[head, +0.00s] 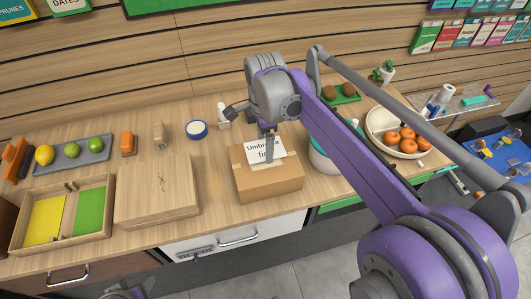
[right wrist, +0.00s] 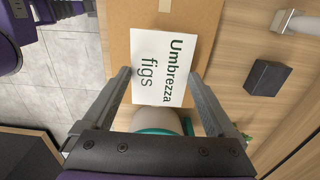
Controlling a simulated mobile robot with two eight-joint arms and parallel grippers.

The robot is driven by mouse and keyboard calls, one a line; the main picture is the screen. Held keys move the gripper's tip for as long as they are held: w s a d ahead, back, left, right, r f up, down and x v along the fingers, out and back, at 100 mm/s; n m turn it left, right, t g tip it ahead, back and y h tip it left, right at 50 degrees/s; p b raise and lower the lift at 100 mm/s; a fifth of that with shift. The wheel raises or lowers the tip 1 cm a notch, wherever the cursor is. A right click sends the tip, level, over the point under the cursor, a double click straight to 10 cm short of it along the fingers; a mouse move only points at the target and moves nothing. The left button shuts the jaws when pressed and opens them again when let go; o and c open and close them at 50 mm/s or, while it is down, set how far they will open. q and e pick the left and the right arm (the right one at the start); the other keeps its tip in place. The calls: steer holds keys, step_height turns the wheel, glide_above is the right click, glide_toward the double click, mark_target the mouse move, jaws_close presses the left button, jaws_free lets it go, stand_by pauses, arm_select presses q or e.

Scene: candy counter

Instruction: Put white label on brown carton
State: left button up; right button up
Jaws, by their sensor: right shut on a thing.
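The brown carton (head: 272,186) stands shut on the counter, and its top also shows in the right wrist view (right wrist: 117,45). The white label (head: 258,147) reads "Umbrezza figs" and is over the carton's top. In the right wrist view the label (right wrist: 152,75) lies between my fingertips. My right gripper (head: 268,157) is shut on the label, pointing down at the carton. I cannot tell whether the label touches the carton. A dark part of what looks like my left gripper (head: 126,292) shows at the bottom edge of the head view; its fingers are unclear.
A wooden box (head: 157,206) stands left of the carton, with a divided tray (head: 62,247) beyond. A white jar (head: 322,160) stands close on the carton's right. A fruit bowl (head: 374,120) is farther right. A small blue-rimmed dish (head: 197,129) lies behind.

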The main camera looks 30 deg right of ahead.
step_height(320, 180, down, 4)
steer(key=shift+f, duration=0.1)
steer(key=shift+f, duration=0.1)
steer(key=o, duration=0.9)
steer(key=shift+o, duration=0.3)
